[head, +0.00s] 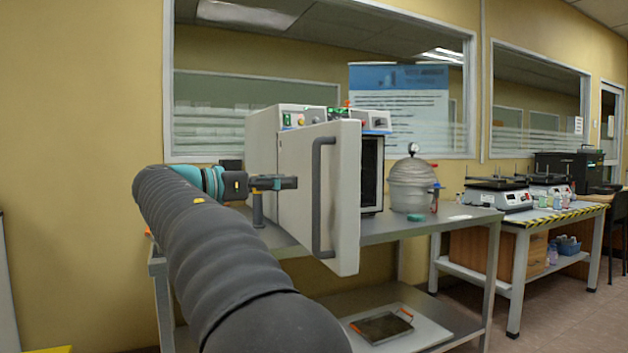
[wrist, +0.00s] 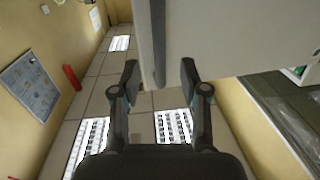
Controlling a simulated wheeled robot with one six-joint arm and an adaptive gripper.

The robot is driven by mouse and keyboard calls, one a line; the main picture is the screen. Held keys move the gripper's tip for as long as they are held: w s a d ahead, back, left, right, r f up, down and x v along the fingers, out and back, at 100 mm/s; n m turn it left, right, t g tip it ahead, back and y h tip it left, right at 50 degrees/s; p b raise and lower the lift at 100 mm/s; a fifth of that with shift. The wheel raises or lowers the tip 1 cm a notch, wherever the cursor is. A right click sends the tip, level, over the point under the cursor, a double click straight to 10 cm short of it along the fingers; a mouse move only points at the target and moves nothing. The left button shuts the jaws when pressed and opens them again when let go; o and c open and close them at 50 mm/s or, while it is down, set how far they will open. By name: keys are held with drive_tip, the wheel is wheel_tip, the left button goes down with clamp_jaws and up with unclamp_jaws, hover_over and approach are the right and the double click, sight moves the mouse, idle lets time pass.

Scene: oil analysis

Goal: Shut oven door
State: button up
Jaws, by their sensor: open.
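The oven (head: 262,150) is a pale box on the steel table. Its door (head: 346,200) stands open, swung out toward me, with part of the dark interior showing behind it. A dark grey upright handle (head: 318,196) runs down the door's outer face. My gripper (head: 280,183) is at the left of the door, at about mid-handle height. In the wrist view, my gripper (wrist: 160,80) is open. A dark grey bar, apparently the handle (wrist: 156,45), extends between the fingertips, beside the pale door panel (wrist: 225,40). Whether a finger touches it is unclear.
A glass desiccator (head: 412,185) with a gauge stands right of the oven on the steel table (head: 385,232). A tray (head: 382,327) lies on the lower shelf. A bench with hotplates (head: 498,196) is at the right. The floor between is clear.

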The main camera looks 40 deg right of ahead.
drive_tip(key=s+d, duration=0.1)
drive_tip(key=d, duration=0.7)
drive_tip(key=shift+d+p, duration=0.25)
drive_tip(key=shift+p, duration=0.05)
clamp_jaws()
